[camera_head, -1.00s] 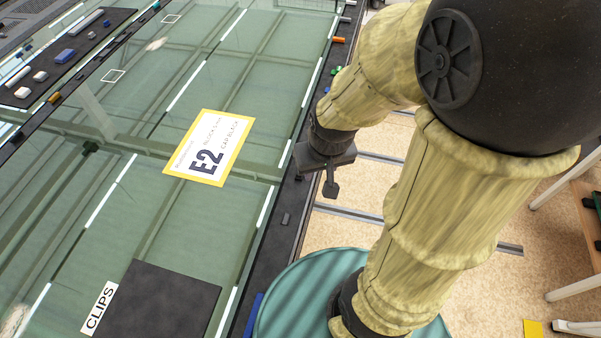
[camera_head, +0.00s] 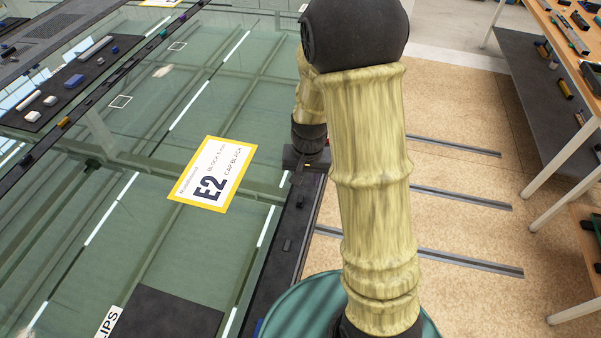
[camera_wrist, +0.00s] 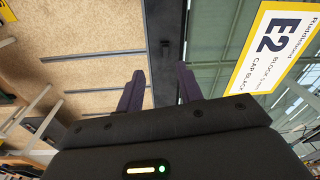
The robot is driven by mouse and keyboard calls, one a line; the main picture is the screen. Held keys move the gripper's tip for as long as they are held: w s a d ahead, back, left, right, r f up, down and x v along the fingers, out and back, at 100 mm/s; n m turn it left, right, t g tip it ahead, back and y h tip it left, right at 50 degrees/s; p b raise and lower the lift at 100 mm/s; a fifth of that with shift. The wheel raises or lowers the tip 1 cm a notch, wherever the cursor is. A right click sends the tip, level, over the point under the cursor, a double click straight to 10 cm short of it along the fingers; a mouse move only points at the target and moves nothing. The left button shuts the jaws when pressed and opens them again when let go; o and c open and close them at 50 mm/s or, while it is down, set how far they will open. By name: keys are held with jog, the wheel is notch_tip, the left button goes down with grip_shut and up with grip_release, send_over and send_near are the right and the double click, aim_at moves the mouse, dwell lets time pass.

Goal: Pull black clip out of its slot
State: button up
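A small black clip (camera_head: 287,244) sits on the dark rail (camera_head: 275,270) along the right edge of the glass table. What looks like the same clip (camera_wrist: 165,46) shows in the wrist view, small and dark on the rail, beyond my fingertips. My gripper (camera_wrist: 160,84) is open, with two dark purple fingers apart and the rail seen between them. Nothing is held.
A yellow-edged E2 sign (camera_head: 213,174) lies on the glass left of the rail. A black pad (camera_head: 165,315) and a partly cut-off CLIPS label (camera_head: 108,322) are at the bottom left. Shelves with parts (camera_head: 575,45) stand at right. The floor between is largely open.

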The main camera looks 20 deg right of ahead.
jog(key=m+g+p, duration=0.1)
jog(key=m+p, duration=0.1)
send_over(300, 198)
notch_tip(300, 198, down, 6)
jog(key=shift+f+b, duration=0.2)
jog(key=shift+b, duration=0.1)
jog(key=shift+f+b, duration=3.3)
jog(key=shift+f, duration=1)
grip_shut()
jog(key=shift+r, duration=0.2)
